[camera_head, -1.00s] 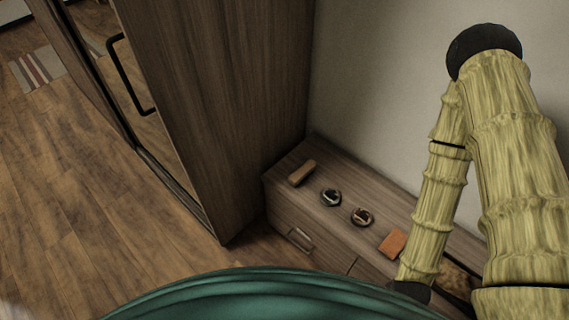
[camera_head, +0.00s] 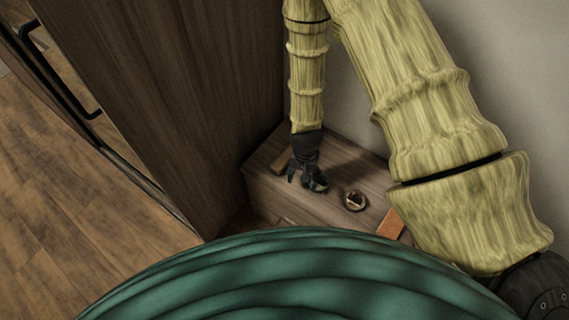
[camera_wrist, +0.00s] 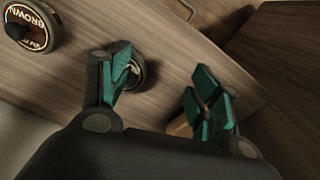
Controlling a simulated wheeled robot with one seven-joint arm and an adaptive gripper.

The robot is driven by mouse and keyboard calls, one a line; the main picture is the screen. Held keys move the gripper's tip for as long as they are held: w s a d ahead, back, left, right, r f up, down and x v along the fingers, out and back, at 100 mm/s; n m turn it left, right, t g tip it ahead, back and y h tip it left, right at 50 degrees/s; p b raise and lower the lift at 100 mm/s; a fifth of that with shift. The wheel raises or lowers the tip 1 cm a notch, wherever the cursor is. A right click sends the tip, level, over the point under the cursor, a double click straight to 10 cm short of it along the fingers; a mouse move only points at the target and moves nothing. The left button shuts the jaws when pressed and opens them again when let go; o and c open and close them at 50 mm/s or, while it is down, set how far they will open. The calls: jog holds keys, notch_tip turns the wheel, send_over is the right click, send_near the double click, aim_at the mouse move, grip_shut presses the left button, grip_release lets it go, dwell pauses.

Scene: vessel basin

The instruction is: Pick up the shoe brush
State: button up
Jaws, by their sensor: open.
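The shoe brush appears to be the tan-brown block (camera_head: 279,163) at the left end of the low wooden cabinet, partly hidden behind my gripper. In the wrist view a tan piece (camera_wrist: 179,126) of it shows low between the fingers, mostly covered by the gripper. My gripper (camera_head: 306,183) points down over the cabinet top beside the block. In the wrist view its teal-padded fingers (camera_wrist: 164,84) are spread apart with nothing held between them.
A round tin (camera_head: 320,185) sits close by my gripper, partly behind one finger in the wrist view. Another round tin (camera_head: 355,200), labelled BROWN in the wrist view (camera_wrist: 32,27), lies farther right. An orange block (camera_head: 391,223) is beyond it. A tall wardrobe (camera_head: 190,90) stands left.

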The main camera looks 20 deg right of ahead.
aim_at(286, 155)
jog(key=w+r+m, duration=0.1)
jog(key=w, duration=0.3)
jog(key=w+a+r+m+b, duration=0.1)
jog(key=w+r, duration=0.1)
jog(key=w, duration=0.2)
jog(key=w+a+r+m+b, duration=0.1)
jog(key=w+r, duration=0.1)
jog(key=w, duration=0.2)
jog(key=shift+w+a+m, duration=0.15)
jog(key=shift+a+m, duration=0.1)
jog(key=shift+m, duration=0.15)
jog(key=shift+w+d+f, duration=0.1)
jog(key=shift+d+f, duration=0.05)
jog(key=shift+f, duration=5.1)
jog(key=c, duration=1.1)
